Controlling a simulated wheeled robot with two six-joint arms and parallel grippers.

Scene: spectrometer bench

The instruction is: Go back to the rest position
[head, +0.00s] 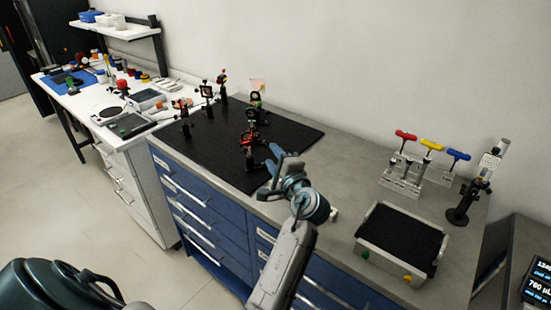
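My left gripper (270,168) is over the front edge of the grey bench (345,205), by the right front corner of the black optical breadboard (205,142). Its fingers look spread apart, with nothing visible between them. A small red-and-black optic mount (248,139) stands on the breadboard just beyond the fingers; I cannot tell whether they touch it. My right gripper is out of view.
Several more optic mounts (207,93) stand on the breadboard. To the right are a black-topped box (402,238), a rack of coloured T-handle tools (405,137) and a dark stand (465,203). A cluttered white bench (85,103) is at left. Floor is clear at lower left.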

